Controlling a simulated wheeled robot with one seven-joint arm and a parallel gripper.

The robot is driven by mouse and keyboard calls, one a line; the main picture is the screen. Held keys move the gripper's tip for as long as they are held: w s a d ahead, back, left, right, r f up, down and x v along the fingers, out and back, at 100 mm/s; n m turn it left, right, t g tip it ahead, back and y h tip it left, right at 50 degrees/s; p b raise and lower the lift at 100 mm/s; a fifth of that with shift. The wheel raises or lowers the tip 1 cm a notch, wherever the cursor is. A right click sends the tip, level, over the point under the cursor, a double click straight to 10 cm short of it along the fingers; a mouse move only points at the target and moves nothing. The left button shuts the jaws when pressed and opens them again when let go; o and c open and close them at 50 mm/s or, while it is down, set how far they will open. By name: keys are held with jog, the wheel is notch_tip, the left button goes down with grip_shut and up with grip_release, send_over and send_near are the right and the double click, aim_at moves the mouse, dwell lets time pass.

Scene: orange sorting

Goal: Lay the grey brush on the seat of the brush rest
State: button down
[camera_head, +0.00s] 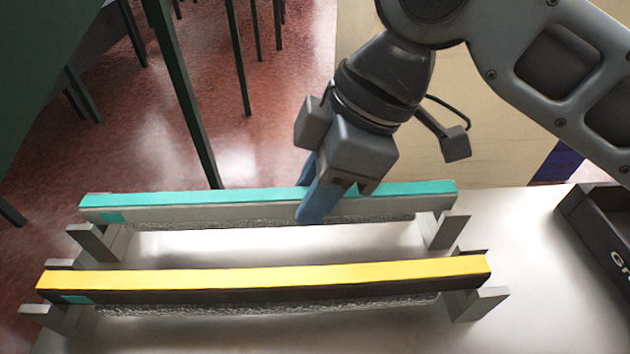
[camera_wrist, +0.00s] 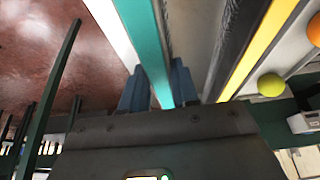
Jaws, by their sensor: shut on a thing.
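The grey brush (camera_head: 260,211) is a long bar with a teal top, a grey side and bristles underneath. It lies level across the back of the white table. My gripper (camera_head: 311,192) is shut on it right of its middle, with one blue finger in front and the other behind. In the wrist view the teal top (camera_wrist: 147,45) runs between the fingers of my gripper (camera_wrist: 160,88). The brush rest (camera_head: 95,242) has grey brackets near both brush ends. I cannot tell whether the brush touches its seat.
A second brush (camera_head: 265,275), yellow-topped with a dark side, lies parallel in front on similar brackets. A black box (camera_head: 590,232) stands at the right. The wrist view shows an orange ball (camera_wrist: 271,85) and a green ball (camera_wrist: 315,30). Red floor lies beyond the table.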

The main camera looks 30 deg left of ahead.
jog(key=shift+f, duration=0.15)
jog(key=c, duration=0.8)
grip_release()
